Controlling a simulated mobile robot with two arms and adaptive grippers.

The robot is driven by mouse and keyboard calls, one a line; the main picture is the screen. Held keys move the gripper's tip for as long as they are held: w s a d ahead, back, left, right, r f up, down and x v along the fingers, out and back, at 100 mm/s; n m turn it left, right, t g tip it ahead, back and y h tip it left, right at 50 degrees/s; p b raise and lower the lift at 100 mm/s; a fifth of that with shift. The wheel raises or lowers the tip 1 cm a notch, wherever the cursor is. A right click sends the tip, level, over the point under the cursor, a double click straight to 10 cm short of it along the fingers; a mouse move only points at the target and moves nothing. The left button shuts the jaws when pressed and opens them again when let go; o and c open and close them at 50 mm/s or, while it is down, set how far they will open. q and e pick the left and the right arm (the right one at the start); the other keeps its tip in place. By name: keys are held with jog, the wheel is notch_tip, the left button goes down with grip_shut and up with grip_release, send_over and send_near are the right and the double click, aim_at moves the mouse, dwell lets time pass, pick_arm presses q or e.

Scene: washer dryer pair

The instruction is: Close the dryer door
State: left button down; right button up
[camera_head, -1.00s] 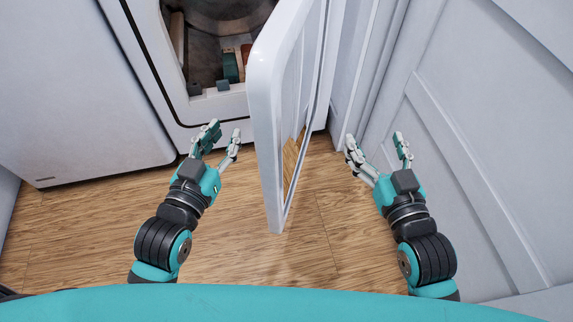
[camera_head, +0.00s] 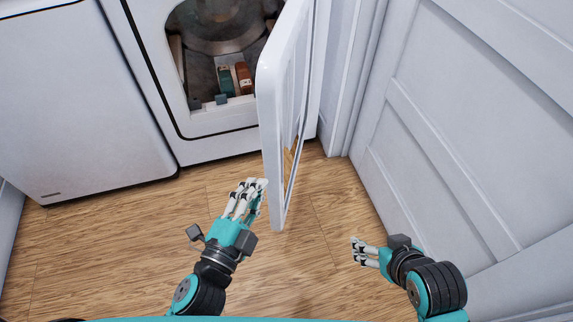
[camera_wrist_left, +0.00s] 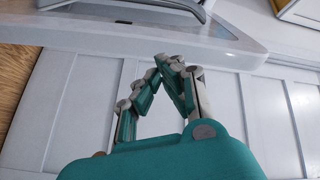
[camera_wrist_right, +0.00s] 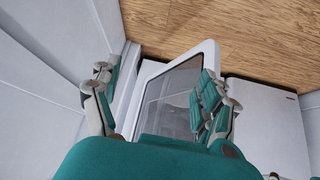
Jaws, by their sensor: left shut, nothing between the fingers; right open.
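The white dryer door (camera_head: 273,130) stands wide open, jutting toward me from the right side of the dryer (camera_head: 215,121). Its window frame shows in the right wrist view (camera_wrist_right: 150,70). My left gripper (camera_head: 254,186) is shut and empty, just left of the door's outer edge in the head view; I cannot tell whether it touches. In the left wrist view its fingertips (camera_wrist_left: 170,62) meet below a white door edge. My right gripper (camera_head: 356,250) is right of the door, low over the floor, apart from it. It is open and empty in the right wrist view (camera_wrist_right: 155,80).
Inside the drum opening are a green box (camera_head: 225,82) and a brown box (camera_head: 243,78). A second white appliance (camera_head: 80,100) stands at the left. A white panelled wall or door (camera_head: 450,130) closes off the right. Wooden floor (camera_head: 120,250) is free in front.

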pick_arm(q)
jog(key=s+d+f+m+g+h+p, duration=0.1)
jog(key=s+d+m+h, duration=0.2)
jog(key=d+m, duration=0.25)
pick_arm(e)
jog(key=s+d+g+h+p, duration=0.1)
jog(key=s+d+g+p, duration=0.1)
jog(key=s+g, duration=0.3)
pick_arm(q)
jog(key=w+d+m+p, duration=0.1)
jog(key=w+d, duration=0.4)
jog(key=w, duration=0.4)
jog(key=a, duration=0.4)
jog(key=shift+s+a+f, duration=0.1)
jog(key=shift+a+f, duration=0.15)
jog(key=shift+a, duration=0.05)
pick_arm(e)
jog(key=shift+t, duration=0.5)
notch_tip(320, 180, down, 5)
jog(key=shift+s+a+f, duration=0.1)
jog(key=shift+a, duration=0.05)
